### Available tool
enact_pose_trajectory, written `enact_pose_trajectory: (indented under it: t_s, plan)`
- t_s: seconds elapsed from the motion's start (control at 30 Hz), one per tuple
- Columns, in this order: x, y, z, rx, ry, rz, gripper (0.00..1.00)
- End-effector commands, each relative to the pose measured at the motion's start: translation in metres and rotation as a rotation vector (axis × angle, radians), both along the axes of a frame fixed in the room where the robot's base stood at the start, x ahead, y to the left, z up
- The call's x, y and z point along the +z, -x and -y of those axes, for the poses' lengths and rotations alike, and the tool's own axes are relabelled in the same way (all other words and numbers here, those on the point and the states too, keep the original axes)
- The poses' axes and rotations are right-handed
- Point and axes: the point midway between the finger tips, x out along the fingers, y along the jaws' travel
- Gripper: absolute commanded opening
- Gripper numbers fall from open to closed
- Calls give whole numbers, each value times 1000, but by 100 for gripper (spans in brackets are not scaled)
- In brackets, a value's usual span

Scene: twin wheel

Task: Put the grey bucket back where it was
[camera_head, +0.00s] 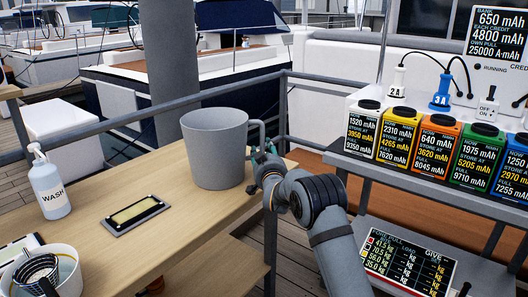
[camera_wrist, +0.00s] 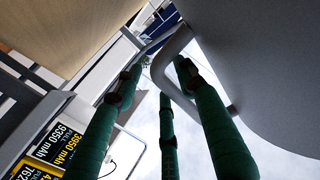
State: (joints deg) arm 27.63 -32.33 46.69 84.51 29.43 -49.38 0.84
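The grey bucket (camera_head: 213,150) stands upright on the wooden table (camera_head: 175,215) near its far right corner. Its loop handle (camera_head: 262,135) points right. My gripper (camera_head: 263,163) is at the handle, right of the bucket. In the wrist view the bucket wall (camera_wrist: 265,60) fills the right side. The green fingers of my gripper (camera_wrist: 158,68) stand apart around the handle (camera_wrist: 160,72). One finger lies over the loop's opening, another outside it, with a visible gap. The fingers look open; contact with the handle is not clear.
A soap bottle labelled WASH (camera_head: 50,185), a framed yellow pad (camera_head: 135,213) and a white bowl (camera_head: 60,275) are on the table. Several battery packs (camera_head: 400,135) stand on a grey shelf at right. Rails (camera_head: 285,110) run behind the table. The table's middle has free room.

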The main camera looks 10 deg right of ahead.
Motion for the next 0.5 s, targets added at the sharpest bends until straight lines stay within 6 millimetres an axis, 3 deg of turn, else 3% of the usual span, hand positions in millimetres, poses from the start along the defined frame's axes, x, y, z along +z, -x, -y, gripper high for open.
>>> enact_pose_trajectory:
  t_s: [0.27,0.5]
  plan:
    - [5,1,0,0,0,0,39]
    - [0,37,-4,1,0,-1,39]
